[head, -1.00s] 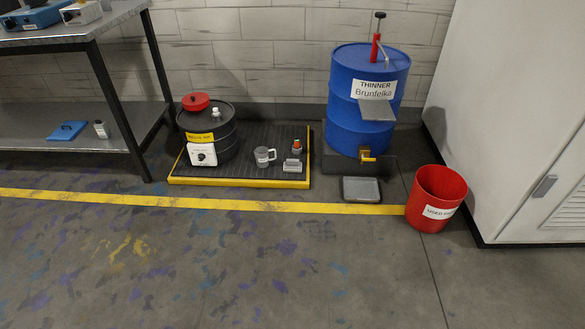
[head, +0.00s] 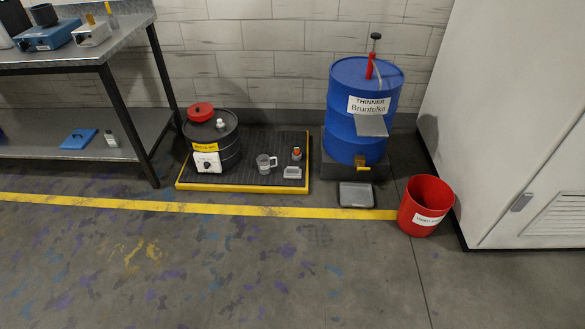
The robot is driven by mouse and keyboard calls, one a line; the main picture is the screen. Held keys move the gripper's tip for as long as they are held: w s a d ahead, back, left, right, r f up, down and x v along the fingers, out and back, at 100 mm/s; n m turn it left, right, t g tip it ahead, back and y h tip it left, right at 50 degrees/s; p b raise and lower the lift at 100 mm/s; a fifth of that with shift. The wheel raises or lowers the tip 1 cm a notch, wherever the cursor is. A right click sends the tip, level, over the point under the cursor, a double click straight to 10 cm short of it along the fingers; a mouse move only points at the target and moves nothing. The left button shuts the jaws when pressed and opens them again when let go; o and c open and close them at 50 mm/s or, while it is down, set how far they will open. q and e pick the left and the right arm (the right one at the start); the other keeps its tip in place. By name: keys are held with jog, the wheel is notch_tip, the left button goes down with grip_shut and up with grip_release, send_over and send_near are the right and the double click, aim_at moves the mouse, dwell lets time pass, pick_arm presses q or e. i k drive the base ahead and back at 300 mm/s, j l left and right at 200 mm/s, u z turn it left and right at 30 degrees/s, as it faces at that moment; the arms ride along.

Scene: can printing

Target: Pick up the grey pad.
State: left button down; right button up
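No object is clearly identifiable as the grey pad. A small light-grey block (head: 292,173) lies on the yellow-edged black spill tray (head: 245,186), near its front right corner. A flat grey plate (head: 371,126) sticks out from the front of the blue thinner drum (head: 345,95). A shallow grey tray (head: 356,195) lies on the floor in front of the drum. Neither of my grippers is in view.
The spill tray also bears a black drum (head: 228,150), a clear mug (head: 265,164) and a small bottle (head: 296,154). A red bin (head: 424,205) stands right of the yellow floor line. A metal bench (head: 80,55) is left, a white cabinet (head: 500,110) right. The front floor is clear.

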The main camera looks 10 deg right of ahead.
aim_at(291, 173)
jog(key=i+l, duration=0.1)
jog(key=i, duration=0.4)
jog(key=i+l, duration=0.1)
jog(key=i, duration=0.45)
jog(key=i+l+u, duration=0.1)
jog(key=i, duration=0.4)
